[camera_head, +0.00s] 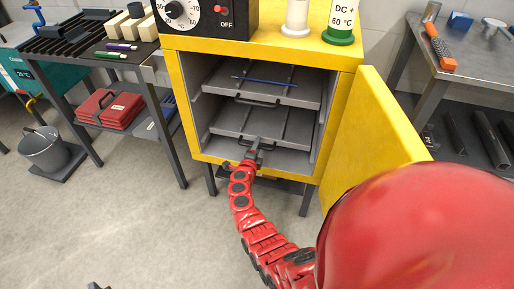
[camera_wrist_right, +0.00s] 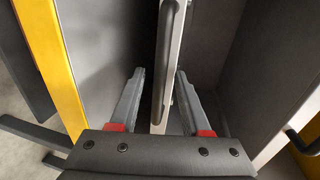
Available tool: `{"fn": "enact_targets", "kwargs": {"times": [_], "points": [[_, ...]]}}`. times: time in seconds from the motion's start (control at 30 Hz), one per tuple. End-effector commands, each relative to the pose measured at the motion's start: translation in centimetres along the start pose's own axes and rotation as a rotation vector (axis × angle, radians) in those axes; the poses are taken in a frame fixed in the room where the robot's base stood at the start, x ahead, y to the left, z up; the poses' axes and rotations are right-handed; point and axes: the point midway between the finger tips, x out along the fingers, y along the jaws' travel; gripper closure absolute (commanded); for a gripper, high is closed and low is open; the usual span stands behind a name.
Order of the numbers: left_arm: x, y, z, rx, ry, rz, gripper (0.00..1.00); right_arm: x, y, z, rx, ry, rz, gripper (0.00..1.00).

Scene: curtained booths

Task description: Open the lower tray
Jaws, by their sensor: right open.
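The yellow cabinet (camera_head: 345,57) stands open with two grey trays on its shelves. The lower tray (camera_head: 233,121) lies inside, with a dark handle on its front edge. My right gripper (camera_head: 255,147) is at that handle, reaching up from below on the red arm. In the right wrist view, the open fingers of my right gripper (camera_wrist_right: 160,72) stand on either side of the tray's front edge (camera_wrist_right: 159,112) and its dark handle (camera_wrist_right: 180,35). Gaps show on both sides, so they do not clamp it.
The upper tray (camera_head: 285,92) sits above, with a blue rod (camera_head: 265,81) on it. The yellow door (camera_head: 370,140) is swung open to the right. My red arm link hides the lower right.

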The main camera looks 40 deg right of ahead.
Motion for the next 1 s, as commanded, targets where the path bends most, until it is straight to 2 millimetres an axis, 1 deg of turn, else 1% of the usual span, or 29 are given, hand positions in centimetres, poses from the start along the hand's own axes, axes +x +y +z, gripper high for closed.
{"fn": "enact_targets", "kwargs": {"times": [0.03,0.07,0.1,0.17,0.3,1.0], "points": [[0.01,0.0,0.0,0.0,0.0,0.0,0.5,-0.02,0.0,0.01,0.0,0.0,0.0,0.53],[0.01,0.0,0.0,0.0,0.0,0.0,0.5,-0.02,0.01,0.01,0.0,0.0,0.0,0.56],[0.01,0.0,0.0,0.0,0.0,0.0,0.5,-0.03,0.02,0.01,-0.001,0.0,0.0,0.64],[0.01,0.0,0.0,0.0,0.0,0.0,0.5,-0.03,0.02,0.02,-0.001,-0.001,0.0,0.74],[0.01,0.0,0.0,0.0,0.0,0.0,0.5,-0.04,0.03,0.03,-0.001,-0.001,0.0,1.0],[0.01,0.0,0.0,0.0,0.0,0.0,0.5,-0.05,0.04,0.04,-0.001,-0.001,0.001,1.0]]}}
